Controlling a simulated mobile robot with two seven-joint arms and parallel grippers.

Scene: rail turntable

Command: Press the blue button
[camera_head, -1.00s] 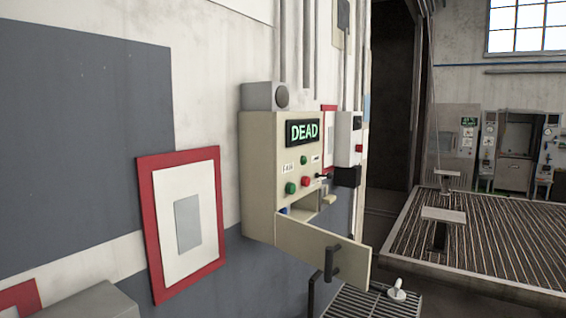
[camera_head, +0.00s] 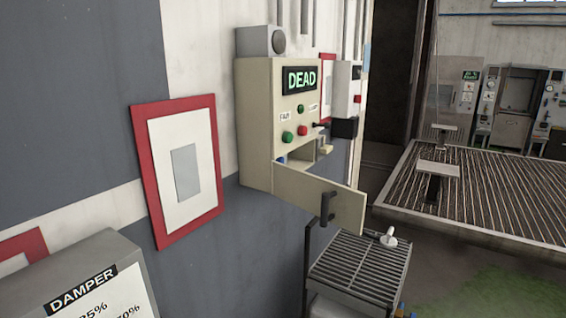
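The blue button (camera_head: 283,160) shows as a small blue patch at the left of the open lower compartment of a beige control box (camera_head: 258,130) on the wall. Most of it is hidden by the compartment's hinged door (camera_head: 300,192), which hangs open with a dark handle (camera_head: 327,208). The box has a green "DEAD" display (camera_head: 301,80), green buttons (camera_head: 288,137) and a red button (camera_head: 303,130). Neither of my grippers is in view.
A grey slatted stand (camera_head: 358,262) with a white lever (camera_head: 389,237) is below the door. A "DAMPER" panel (camera_head: 82,290) is at lower left. A red-framed panel (camera_head: 184,172) hangs on the wall. A large slatted platform (camera_head: 480,200) lies at right.

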